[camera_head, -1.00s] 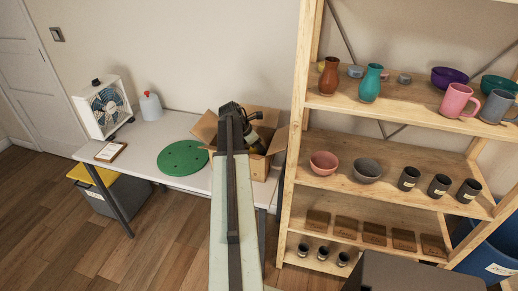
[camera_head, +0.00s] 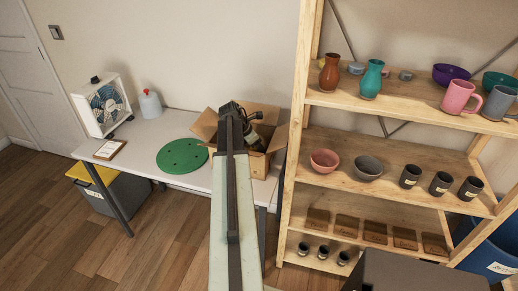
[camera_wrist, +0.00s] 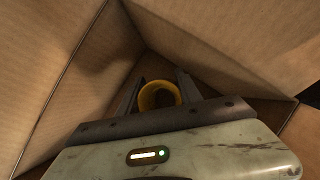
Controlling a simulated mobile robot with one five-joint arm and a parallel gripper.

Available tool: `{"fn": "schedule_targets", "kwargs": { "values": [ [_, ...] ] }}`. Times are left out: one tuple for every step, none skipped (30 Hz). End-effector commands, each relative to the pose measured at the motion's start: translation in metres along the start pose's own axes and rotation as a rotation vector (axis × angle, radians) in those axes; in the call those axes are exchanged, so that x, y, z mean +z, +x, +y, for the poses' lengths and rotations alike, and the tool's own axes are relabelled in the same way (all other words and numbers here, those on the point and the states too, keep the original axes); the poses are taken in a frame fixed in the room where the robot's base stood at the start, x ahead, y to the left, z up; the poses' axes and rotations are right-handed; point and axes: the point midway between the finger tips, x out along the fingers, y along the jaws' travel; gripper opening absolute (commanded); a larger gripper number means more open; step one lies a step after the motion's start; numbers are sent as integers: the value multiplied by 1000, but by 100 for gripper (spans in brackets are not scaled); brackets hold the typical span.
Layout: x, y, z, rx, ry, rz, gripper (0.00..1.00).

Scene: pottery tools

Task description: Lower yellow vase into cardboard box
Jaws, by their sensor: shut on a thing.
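The cardboard box (camera_head: 260,165) stands open on the white table, its flaps spread; in the wrist view its inner walls (camera_wrist: 210,45) surround my gripper. My gripper (camera_wrist: 160,88) is down inside the box, its two fingers on either side of the yellow vase (camera_wrist: 158,96), shut on it. Only the vase's round yellow rim and dark opening show; its lower part is hidden. I cannot tell whether the vase touches the box floor. In the head view my arm and the box hide the vase.
A green disc (camera_head: 182,157) lies on the white table (camera_head: 150,130) left of the box. A fan (camera_head: 108,105) and a spray bottle (camera_head: 151,107) stand further left. A wooden shelf (camera_head: 395,150) with pottery stands close on the right.

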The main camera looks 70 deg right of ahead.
Motion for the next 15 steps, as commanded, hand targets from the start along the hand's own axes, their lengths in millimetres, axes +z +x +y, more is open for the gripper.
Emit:
{"fn": "schedule_targets", "kwargs": {
  "values": [
    [0, 0, 0, 0, 0, 0, 0],
    [0, 0, 0, 0, 0, 0, 47],
    [0, 0, 0, 0, 0, 0, 58],
    [0, 0, 0, 0, 0, 0, 67],
    [0, 0, 0, 0, 0, 0, 67],
    [0, 0, 0, 0, 0, 0, 67],
    [0, 0, 0, 0, 0, 0, 67],
    [0, 0, 0, 0, 0, 0, 67],
    [0, 0, 0, 0, 0, 0, 67],
    [0, 0, 0, 0, 0, 0, 67],
    [0, 0, 0, 0, 0, 0, 67],
    [0, -1, 0, 0, 0, 0, 67],
    [0, -3, 0, 0, 0, 0, 67],
    [1, -5, 0, 0, 0, 0, 67],
    [1, -9, 0, 0, 0, 0, 67]
  ]
}}
